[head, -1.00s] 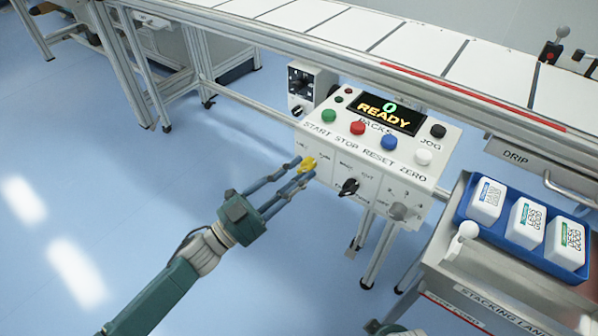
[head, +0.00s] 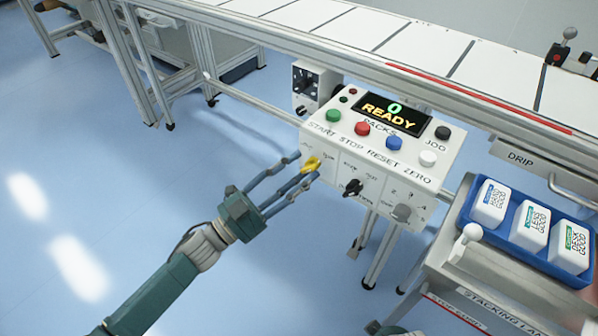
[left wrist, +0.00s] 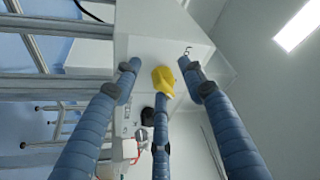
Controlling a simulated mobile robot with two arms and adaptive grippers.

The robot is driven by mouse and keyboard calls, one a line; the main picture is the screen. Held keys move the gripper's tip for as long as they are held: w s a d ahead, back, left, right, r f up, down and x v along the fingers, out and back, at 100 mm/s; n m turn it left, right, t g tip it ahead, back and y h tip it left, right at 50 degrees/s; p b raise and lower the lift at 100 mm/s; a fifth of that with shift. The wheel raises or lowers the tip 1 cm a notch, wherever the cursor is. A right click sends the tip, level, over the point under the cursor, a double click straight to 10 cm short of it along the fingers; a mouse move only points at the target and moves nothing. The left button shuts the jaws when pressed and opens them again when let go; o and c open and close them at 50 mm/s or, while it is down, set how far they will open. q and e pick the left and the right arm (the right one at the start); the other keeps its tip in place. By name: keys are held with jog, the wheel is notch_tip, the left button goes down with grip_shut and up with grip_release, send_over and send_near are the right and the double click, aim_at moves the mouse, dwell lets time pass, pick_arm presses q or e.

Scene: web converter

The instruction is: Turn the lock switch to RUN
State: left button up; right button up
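The yellow knob (head: 312,164) is on the left of the white control box's front face, under the START button; I take it to be the lock switch. The lettering around it is too small to read. My left gripper (head: 307,168) is at the knob. In the left wrist view the yellow knob (left wrist: 163,80) lies between its three blue fingers (left wrist: 160,85), which are spread apart. The lower middle finger reaches close to the knob; I cannot tell if it touches. Only a sliver of my right arm shows at the bottom edge of the head view.
The box (head: 375,150) has a READY display (head: 393,113), several coloured buttons, a black rotary switch (head: 352,187) and a grey knob (head: 401,212). A conveyor (head: 430,60) runs behind. A blue tray (head: 520,232) of white packs stands right. The floor at left is clear.

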pick_arm(q)
jog(key=shift+s, duration=0.1)
jog(key=v, duration=1.2)
